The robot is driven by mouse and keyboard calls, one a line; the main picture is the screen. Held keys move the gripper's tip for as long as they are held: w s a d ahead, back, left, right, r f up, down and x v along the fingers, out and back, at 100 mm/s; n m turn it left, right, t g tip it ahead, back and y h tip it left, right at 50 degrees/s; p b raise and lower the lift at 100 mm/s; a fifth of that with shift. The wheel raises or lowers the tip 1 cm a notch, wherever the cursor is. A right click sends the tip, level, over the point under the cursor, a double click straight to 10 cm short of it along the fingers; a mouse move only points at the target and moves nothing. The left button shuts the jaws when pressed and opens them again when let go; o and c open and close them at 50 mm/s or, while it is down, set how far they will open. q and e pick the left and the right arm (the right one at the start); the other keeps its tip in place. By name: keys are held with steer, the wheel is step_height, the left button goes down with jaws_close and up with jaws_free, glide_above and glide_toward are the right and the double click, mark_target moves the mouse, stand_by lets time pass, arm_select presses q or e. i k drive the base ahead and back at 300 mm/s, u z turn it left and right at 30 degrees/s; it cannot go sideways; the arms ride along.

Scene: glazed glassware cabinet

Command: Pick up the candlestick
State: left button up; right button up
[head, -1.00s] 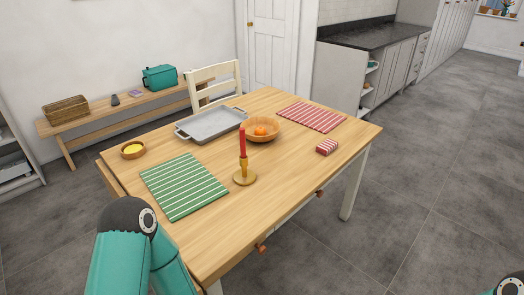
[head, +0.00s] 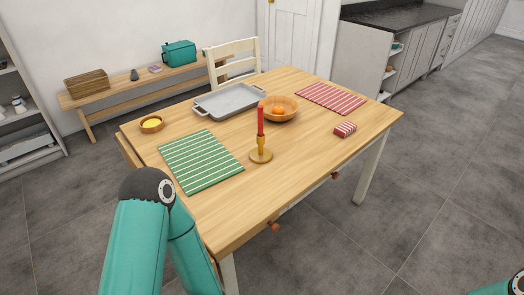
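Part of my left arm shows at the lower left, in front of the table corner, apart from the candlestick. A small part of my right arm shows at the lower right corner. Neither gripper is in the picture.
A green striped placemat (head: 200,161) lies left of the candlestick. Behind it are a grey tray (head: 230,101) and a wooden bowl (head: 279,115) with an orange fruit. Floor in front is clear.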

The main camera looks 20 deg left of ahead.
mark_target(261, 155)
steer(key=u, duration=0.2)
steer(key=i, duration=0.25)
steer(key=u, duration=2.75)
steer(key=k, duration=1.9)
steer(key=z, duration=0.7)
steer(key=i, duration=1)
steer(key=z, duration=0.05)
